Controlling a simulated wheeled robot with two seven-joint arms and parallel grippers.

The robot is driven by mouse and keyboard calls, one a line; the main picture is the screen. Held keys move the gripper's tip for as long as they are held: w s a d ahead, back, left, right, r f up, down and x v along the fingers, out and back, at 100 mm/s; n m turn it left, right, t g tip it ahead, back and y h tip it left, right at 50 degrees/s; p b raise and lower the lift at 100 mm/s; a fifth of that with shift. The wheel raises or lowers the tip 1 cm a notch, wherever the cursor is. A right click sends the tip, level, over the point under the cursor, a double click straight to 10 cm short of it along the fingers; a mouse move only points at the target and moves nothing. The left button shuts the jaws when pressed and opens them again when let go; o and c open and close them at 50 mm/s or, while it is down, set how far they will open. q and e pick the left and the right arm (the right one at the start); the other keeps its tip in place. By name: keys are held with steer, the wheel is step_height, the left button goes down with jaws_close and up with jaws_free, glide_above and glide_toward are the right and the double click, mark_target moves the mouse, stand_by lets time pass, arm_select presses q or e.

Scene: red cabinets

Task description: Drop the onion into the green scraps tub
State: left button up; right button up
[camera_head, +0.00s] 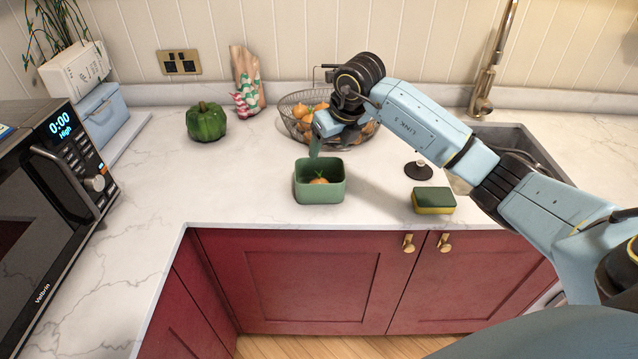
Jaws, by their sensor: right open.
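The green scraps tub (320,194) stands on the marble counter near its front edge. An onion (319,181) shows inside the tub, low between its walls. My right gripper (315,148) is open above the back of the tub, pointing down, with nothing seen between its fingers. The onion is below the fingers and apart from them. My left gripper is out of view.
A wire basket of onions (290,111) stands behind my right gripper. A green pepper (206,121) is at the left, a sponge (434,201) and a dark sink plug (418,170) at the right. A microwave (50,190) stands far left.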

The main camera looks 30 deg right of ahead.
steer(key=v, duration=1.3)
